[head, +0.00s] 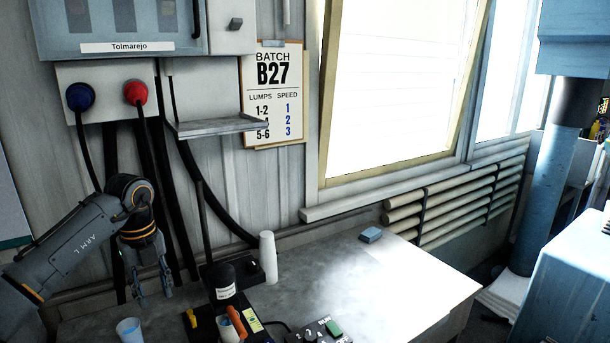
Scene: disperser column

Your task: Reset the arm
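My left arm (75,235), marked ARM L, comes in from the left and bends downward at its wrist. Its gripper (152,287) points down, with the two fingers apart and nothing between them. It hangs in front of the wall near the table's left end, above and behind a blue cup (129,330). My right gripper is not in view.
On the grey table (385,285) stand a small black device (222,280), a white cone (268,258), a control box with a green button (333,328) and a blue block (370,235). A shelf (215,126) juts from the wall.

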